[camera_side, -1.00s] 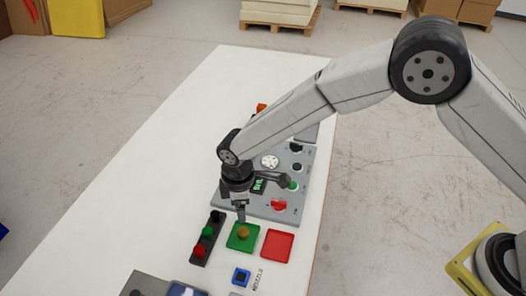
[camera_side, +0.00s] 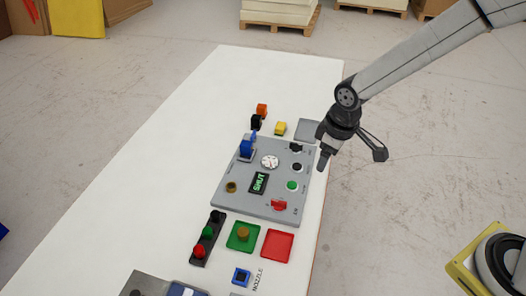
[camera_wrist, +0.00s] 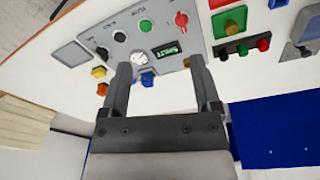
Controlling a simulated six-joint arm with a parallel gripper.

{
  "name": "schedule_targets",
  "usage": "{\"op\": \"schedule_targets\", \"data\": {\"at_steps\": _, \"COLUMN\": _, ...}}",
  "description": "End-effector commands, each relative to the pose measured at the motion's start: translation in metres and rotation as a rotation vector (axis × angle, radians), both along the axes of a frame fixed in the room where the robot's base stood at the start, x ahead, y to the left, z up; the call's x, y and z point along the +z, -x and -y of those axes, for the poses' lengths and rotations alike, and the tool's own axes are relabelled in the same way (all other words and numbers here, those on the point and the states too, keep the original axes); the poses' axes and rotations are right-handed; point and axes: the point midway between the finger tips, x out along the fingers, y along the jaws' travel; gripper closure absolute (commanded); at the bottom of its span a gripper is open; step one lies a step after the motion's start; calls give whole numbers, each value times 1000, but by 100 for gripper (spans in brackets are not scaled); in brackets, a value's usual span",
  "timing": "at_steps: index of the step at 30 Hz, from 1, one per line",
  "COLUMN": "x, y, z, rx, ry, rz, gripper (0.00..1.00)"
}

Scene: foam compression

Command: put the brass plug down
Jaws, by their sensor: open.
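The brass plug (camera_side: 243,234) stands on the green square pad (camera_side: 233,247), left of the red square pad (camera_side: 276,246). In the wrist view the plug (camera_wrist: 231,27) also shows on the green pad, beyond my fingers. My gripper (camera_side: 322,164) is open and empty, raised by the right edge of the grey panel and well away from the plug. In the wrist view its two fingers (camera_wrist: 160,80) stand apart with nothing between them.
The grey panel (camera_side: 232,203) carries a lit "SHUT" display (camera_side: 259,183), a dial (camera_side: 270,161), a red knob (camera_side: 279,204) and several buttons. A dark strip with green and red buttons (camera_side: 207,238) lies left of the green pad. The table's left side (camera_side: 150,190) is clear.

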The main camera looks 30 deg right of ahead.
Motion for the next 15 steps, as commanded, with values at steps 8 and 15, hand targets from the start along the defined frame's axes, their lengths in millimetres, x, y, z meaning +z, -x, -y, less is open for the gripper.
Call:
{"op": "schedule_targets", "data": {"at_steps": 8, "x": 20, "y": 59, "z": 69, "rx": -297, "ry": -33, "rz": 55, "gripper": 20}}
{"op": "schedule_targets", "data": {"at_steps": 15, "x": 23, "y": 97, "z": 97, "rx": -454, "ry": -51, "rz": 84, "gripper": 20}}
